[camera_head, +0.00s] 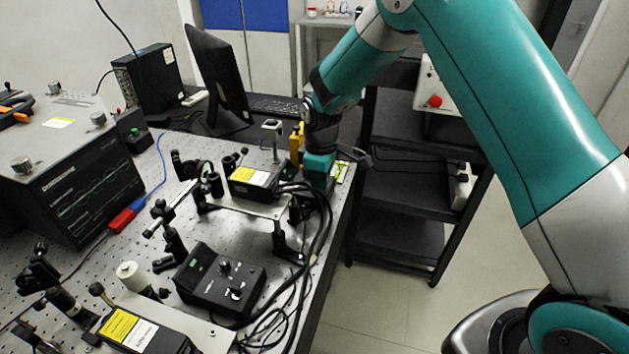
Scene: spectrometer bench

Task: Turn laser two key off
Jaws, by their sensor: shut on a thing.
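My gripper (318,178) is low at the right edge of the optical table, just right of the black laser box with a yellow label (262,179). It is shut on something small. Its fingertips and what they hold are hidden behind cables and my own gripper body, so I cannot see the laser two key or which way it points. A second black laser box with a yellow label (150,333) sits at the front. Between the two stands a black control box (220,283) with a green light and knobs.
Thick black cables (320,225) loop along the table's right edge beside my gripper. Optic posts (175,240) crowd the perforated table. A large instrument (70,175) stands left, a monitor (215,80) behind. A dark shelf cart (410,190) stands right; the floor before it is clear.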

